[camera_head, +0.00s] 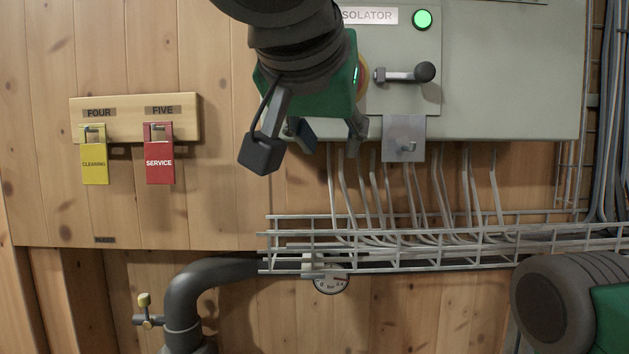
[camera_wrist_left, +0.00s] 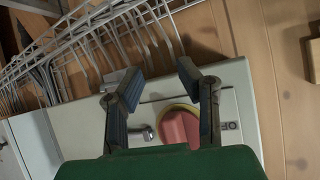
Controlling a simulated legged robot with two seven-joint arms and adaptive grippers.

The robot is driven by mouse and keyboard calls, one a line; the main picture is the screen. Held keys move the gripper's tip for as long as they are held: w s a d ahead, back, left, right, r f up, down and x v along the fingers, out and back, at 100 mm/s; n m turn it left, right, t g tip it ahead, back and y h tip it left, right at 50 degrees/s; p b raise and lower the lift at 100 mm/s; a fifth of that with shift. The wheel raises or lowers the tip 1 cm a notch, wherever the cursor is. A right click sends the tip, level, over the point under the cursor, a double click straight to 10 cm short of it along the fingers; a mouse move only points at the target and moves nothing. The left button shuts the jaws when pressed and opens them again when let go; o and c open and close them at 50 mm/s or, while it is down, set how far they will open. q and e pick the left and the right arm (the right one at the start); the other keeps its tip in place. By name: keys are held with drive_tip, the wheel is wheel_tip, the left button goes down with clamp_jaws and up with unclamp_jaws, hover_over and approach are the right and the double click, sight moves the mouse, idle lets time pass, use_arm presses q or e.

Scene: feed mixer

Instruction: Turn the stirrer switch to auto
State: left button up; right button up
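No switch labelled stirrer can be made out. A grey panel (camera_head: 510,70) carries a partly hidden label ending in "SOLATOR". In the left wrist view, a red knob (camera_wrist_left: 180,128) on a yellow disc lies close to my left gripper's right finger; contact cannot be told. In the head view, my gripper hides most of it, leaving only a yellow edge. My left gripper (camera_head: 308,146) is in front of the panel's lower left part. Its fingers also show in the left wrist view (camera_wrist_left: 160,80), spread apart with nothing held between them.
A lit green lamp (camera_head: 422,19) and a black-knobbed handle (camera_head: 424,72) are on the panel. A wire cable tray (camera_head: 430,240) runs below. Yellow (camera_head: 95,163) and red (camera_head: 159,160) tags hang at left. My right arm shows at lower right.

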use_arm(q)
drive_tip(key=s+a+r+n+t+y, duration=0.1)
drive_tip(key=s+r+t, duration=0.15)
drive_tip(key=r, duration=0.55)
drive_tip(key=s+a+r+n+t+y+p, duration=0.1)
drive_tip(key=s+r+t, duration=0.1)
drive_tip(key=s+r, duration=0.35)
drive_tip(key=s+a+r+n+t+y, duration=0.1)
drive_tip(key=r+n+t, duration=0.1)
drive_tip(key=r, duration=0.8)
drive_tip(key=w+d+p, duration=0.1)
drive_tip(key=w+p, duration=0.3)
drive_tip(key=w, duration=1)
drive_tip(key=shift+d+f+p, duration=0.2)
drive_tip(key=shift+d+p, duration=0.15)
drive_tip(key=shift+p, duration=0.05)
drive_tip(key=shift+w+a, duration=0.1)
drive_tip(key=shift+a, duration=0.7)
clamp_jaws()
drive_tip(key=shift+a, duration=0.1)
drive_tip(key=shift+d+r, duration=0.15)
drive_tip(key=shift+d, duration=0.05)
use_arm(e)
wheel_tip(320, 180, up, 6)
drive_tip(key=shift+s+r, duration=0.15)
drive_tip(key=shift+s, duration=0.1)
